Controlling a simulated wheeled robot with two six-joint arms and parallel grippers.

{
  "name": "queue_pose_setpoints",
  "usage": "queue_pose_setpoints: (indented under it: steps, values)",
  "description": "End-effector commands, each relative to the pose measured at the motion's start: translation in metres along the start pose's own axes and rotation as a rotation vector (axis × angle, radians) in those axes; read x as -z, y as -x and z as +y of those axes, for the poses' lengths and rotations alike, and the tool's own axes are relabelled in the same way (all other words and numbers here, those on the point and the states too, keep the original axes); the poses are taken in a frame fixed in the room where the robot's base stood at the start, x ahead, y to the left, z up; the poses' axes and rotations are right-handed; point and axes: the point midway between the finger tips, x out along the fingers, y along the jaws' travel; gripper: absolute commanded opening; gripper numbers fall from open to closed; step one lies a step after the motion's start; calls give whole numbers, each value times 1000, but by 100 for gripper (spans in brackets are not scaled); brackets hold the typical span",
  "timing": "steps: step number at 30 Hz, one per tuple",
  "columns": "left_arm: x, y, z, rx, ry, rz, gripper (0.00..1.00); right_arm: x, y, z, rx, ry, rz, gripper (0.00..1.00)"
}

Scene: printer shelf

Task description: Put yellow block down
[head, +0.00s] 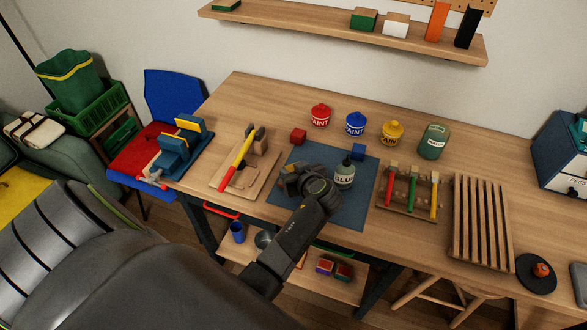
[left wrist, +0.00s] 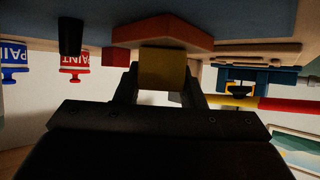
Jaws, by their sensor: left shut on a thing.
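My left gripper (head: 290,182) is over the left part of the blue mat (head: 338,212) on the workbench. It is shut on the yellow block (left wrist: 163,68), which shows between the fingers in the left wrist view. In the head view the block is mostly hidden by the gripper. The left wrist view is upside down, with the bench at the top. There a flat red-edged thing (left wrist: 160,36) lies close to the block; I cannot tell whether they touch. My right gripper is not in view.
Paint cans (head: 356,124) stand behind. A board with a yellow-and-red tool (head: 236,162) lies to the left.

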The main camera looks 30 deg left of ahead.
Motion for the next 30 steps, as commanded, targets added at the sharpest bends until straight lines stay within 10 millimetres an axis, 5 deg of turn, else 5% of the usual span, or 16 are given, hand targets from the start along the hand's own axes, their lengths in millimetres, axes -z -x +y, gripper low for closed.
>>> queue_pose_setpoints:
  steps: [9, 10, 15, 30]
  values:
    - [-4, -2, 0, 0, 0, 1, 14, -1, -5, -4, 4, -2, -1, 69]
    - [-2, -2, 0, 0, 0, 1, 38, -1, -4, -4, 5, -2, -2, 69]
    - [-2, -1, 0, 1, 0, 1, 57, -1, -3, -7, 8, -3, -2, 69]
    - [6, 2, 1, -2, -1, 1, 57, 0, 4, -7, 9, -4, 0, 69]
